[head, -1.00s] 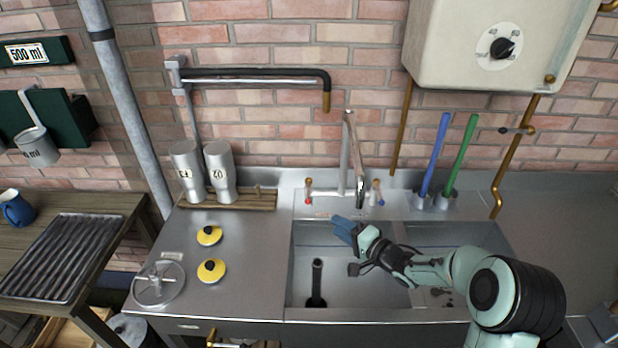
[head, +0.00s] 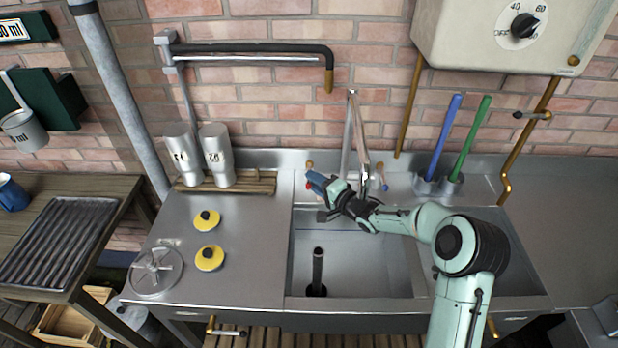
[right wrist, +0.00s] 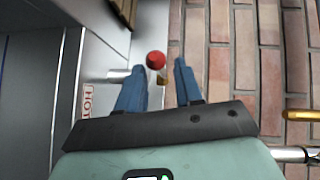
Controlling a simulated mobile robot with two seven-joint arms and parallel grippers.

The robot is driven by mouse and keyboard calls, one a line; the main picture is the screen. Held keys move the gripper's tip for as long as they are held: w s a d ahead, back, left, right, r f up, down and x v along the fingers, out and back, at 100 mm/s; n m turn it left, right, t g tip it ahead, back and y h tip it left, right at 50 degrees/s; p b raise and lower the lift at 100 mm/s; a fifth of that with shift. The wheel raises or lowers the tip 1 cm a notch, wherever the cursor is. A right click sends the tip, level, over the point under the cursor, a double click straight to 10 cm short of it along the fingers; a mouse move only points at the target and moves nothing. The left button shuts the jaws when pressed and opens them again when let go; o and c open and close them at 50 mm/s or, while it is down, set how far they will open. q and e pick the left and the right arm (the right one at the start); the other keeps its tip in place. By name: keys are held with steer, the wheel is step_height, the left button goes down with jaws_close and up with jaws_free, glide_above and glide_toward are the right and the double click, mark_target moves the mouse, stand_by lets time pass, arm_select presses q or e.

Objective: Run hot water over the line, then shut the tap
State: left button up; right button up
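The hot tap's red knob (right wrist: 156,60) shows in the right wrist view, beside a HOT label (right wrist: 87,100). In the head view its red part (head: 308,186) is partly hidden by my gripper. My right gripper (head: 314,180) is at this tap, left of the spout. In the right wrist view its blue fingers (right wrist: 159,68) are apart, with the red knob just beyond and between the tips. Contact cannot be told. The metal spout (head: 359,135) rises behind the sink (head: 350,255); no water shows from it. The blue-marked cold tap (head: 384,187) is to its right. My left gripper is not in view.
A black-covered wall pipe (head: 250,48) with a brass end hangs above. Two metal cups (head: 217,155) stand left of the taps. A blue handle (head: 445,138) and a green handle (head: 470,138) stand at right. A heater (head: 475,40) hangs above right.

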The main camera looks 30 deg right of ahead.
steer(key=shift+x, duration=1.45)
jaws_close()
